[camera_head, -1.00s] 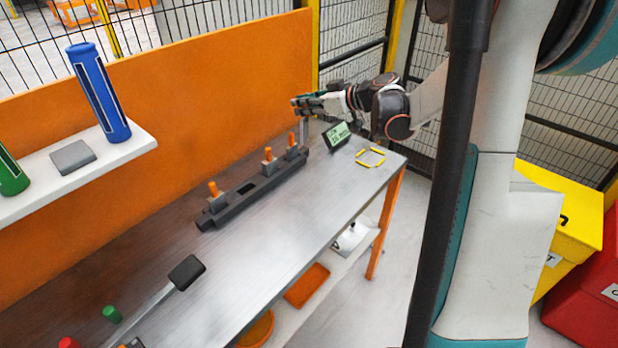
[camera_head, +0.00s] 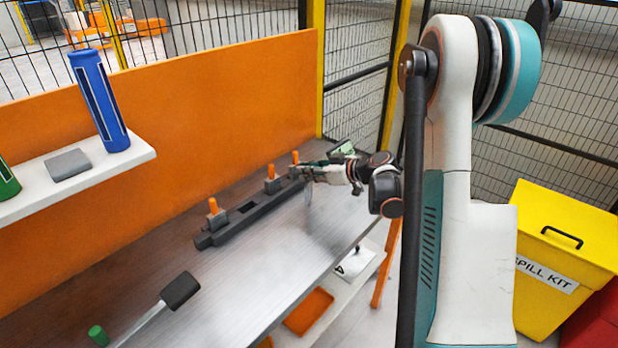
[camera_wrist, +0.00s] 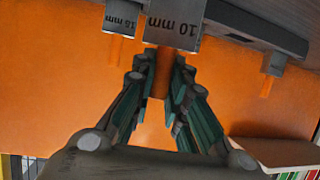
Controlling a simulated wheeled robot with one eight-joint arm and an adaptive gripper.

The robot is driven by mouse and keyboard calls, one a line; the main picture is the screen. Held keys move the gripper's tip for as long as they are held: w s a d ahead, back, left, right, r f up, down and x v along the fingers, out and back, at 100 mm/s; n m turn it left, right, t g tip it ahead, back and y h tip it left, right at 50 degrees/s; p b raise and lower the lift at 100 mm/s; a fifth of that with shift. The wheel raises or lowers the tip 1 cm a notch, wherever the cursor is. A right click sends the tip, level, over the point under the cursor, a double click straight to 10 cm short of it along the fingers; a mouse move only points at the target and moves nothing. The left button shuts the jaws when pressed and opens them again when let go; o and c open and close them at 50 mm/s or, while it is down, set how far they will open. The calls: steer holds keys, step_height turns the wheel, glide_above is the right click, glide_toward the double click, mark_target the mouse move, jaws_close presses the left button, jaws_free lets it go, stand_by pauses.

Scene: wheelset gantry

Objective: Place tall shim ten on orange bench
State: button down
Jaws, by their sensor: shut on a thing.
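My gripper (camera_head: 302,172) is shut on the orange handle of the 10 mm shim (camera_wrist: 185,34). In the wrist view the fingers (camera_wrist: 160,80) close around that handle, and the grey block marked "10 mm" sits at the top. In the head view the shim is mostly hidden, with a faint grey part below the gripper. The bench (camera_head: 262,272) has a grey top, orange legs and an orange back panel. My gripper is over it, near the rack's far end. Whether the shim touches the bench top, I cannot tell.
A dark rack (camera_head: 225,232) holds shims with orange handles and shows an empty slot. Another shim (camera_wrist: 122,18) is close beside the held one.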

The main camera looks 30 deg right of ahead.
steer(key=shift+f, duration=0.55)
steer(key=shift+f, duration=0.1)
steer(key=c, duration=1.6)
jaws_free()
steer(key=shift+r, duration=0.25)
steer(key=p+v, duration=0.2)
steer(key=v, duration=1)
steer(key=shift+d+f, duration=0.1)
steer(key=shift+f, duration=0.05)
